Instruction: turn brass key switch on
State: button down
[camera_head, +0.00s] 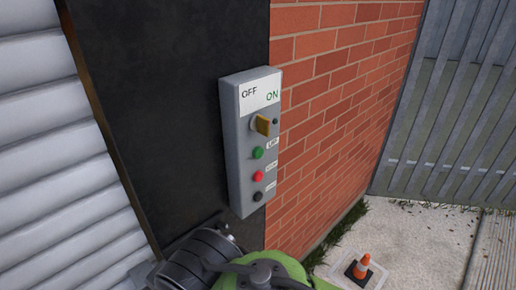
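A grey control box (237,160) is mounted upright on a black wall panel, close to the edge of a brick wall. The brass key switch (263,125) sits in the upper part of the box, below a white label (259,95) reading OFF at left and ON at right. The flat brass handle stands roughly upright; I cannot tell for sure which label it points to. Parts of my arm (265,268), green and dark grey, show at the bottom, below the box and apart from the switch. My gripper's fingers do not show.
Below the switch are a green button (257,153), a red button (258,176) and a black button (257,197). A shutter (55,130) is at left, a brick wall (335,90) and metal fence (450,110) at right. A small orange cone (362,266) stands on the concrete.

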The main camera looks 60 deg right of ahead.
aim_at(260, 124)
jog(key=z, duration=1.85)
